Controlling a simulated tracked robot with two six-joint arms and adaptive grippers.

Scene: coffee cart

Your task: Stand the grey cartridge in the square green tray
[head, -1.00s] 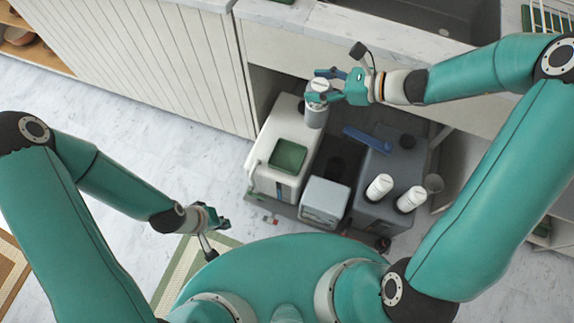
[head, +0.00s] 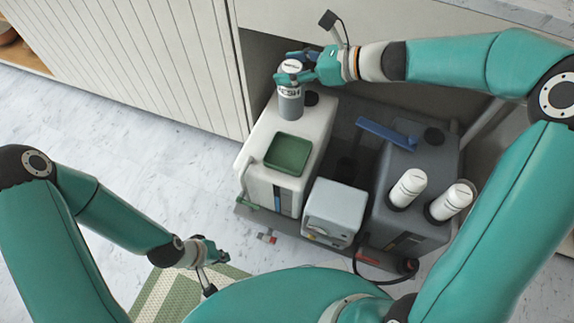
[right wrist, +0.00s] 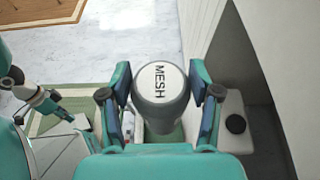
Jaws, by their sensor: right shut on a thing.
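The grey cartridge (head: 290,101) has a white top marked MESH and is upright. My right gripper (head: 296,70) is shut around it near its top; in the right wrist view the cartridge (right wrist: 160,92) sits between both fingers (right wrist: 160,97). It is at the far end of the white tank, behind the square green tray; whether it touches the tank I cannot tell. The square green tray (head: 289,153) is empty on top of the white tank. My left gripper (head: 217,252) is low at the left, away from the tray, holding nothing I can see; its finger gap is unclear.
The white tank (head: 259,150) has a black cap at its far end. A grey box (head: 333,210) and a dark grey tank (head: 420,160) with two white-topped cartridges (head: 408,188) stand to the right. A cabinet wall is behind.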

